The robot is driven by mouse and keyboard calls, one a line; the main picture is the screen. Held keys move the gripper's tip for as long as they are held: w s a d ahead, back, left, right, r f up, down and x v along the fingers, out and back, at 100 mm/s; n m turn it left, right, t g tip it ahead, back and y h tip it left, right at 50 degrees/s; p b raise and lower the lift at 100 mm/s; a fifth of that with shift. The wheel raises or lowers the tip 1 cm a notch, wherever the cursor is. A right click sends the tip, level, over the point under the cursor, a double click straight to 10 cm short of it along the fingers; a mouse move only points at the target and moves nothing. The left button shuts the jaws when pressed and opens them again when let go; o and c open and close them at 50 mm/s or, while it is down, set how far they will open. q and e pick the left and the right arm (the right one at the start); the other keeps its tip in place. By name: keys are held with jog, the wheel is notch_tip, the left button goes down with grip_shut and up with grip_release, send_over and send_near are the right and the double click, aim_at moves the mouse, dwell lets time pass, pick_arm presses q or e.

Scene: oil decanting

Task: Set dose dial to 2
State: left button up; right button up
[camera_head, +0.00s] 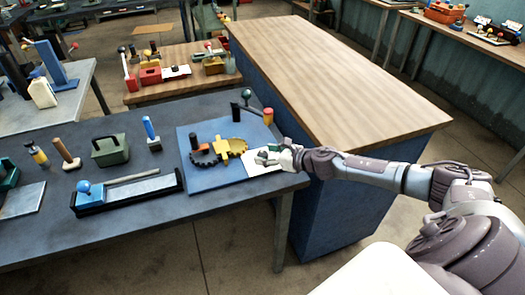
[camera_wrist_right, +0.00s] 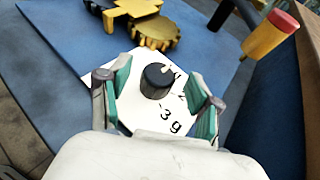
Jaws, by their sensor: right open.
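The dose dial is a black round knob (camera_wrist_right: 157,80) on a white plate (camera_wrist_right: 135,112) with printed marks. In the right wrist view a "3" and a "g" read clearly below right of the knob; other marks are partly hidden or too small to read surely. A light pointer mark on the knob's top faces the upper right. My right gripper (camera_wrist_right: 158,98) is open, with a green-padded finger on each side of the knob and a gap to both. In the head view the right gripper (camera_head: 268,154) covers the knob over the white plate (camera_head: 262,168). My left gripper is out of view.
The plate lies on a blue board (camera_head: 205,205) with dark and yellow gears (camera_head: 232,146). A red-and-yellow post (camera_head: 268,117) and a ball-topped lever (camera_head: 246,96) stand behind. A blue-sided wooden counter (camera_head: 330,75) is close on the right.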

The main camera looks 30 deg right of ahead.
jog(key=shift+x, duration=1.05)
jog(key=c, duration=1.2)
jog(key=shift+o, duration=0.2)
jog(key=shift+a+r+m+h+p, duration=0.15)
jog(key=shift+m+h+p, duration=0.55)
jog(key=shift+p, duration=0.5)
jog(key=m+h+p, duration=0.4)
jog(key=h+p, duration=0.1)
jog(key=shift+r, duration=0.1)
jog(key=m+h+p, duration=0.1)
jog(key=m+h, duration=0.1)
jog(key=h, duration=0.1)
jog(key=shift+m+p, duration=0.35)
jog(key=shift+m, duration=0.05)
jog(key=shift+f+m+g+h+p, duration=0.2)
jog(key=shift+m+g+h, duration=0.3)
jog(key=shift+m+h, duration=0.3)
jog(key=shift+f+m+g+h+p, duration=0.1)
jog(key=shift+m+g+h+p, duration=0.1)
jog(key=shift+m+g+h, duration=0.45)
jog(key=shift+m+h, duration=0.45)
jog(key=shift+h, duration=0.1)
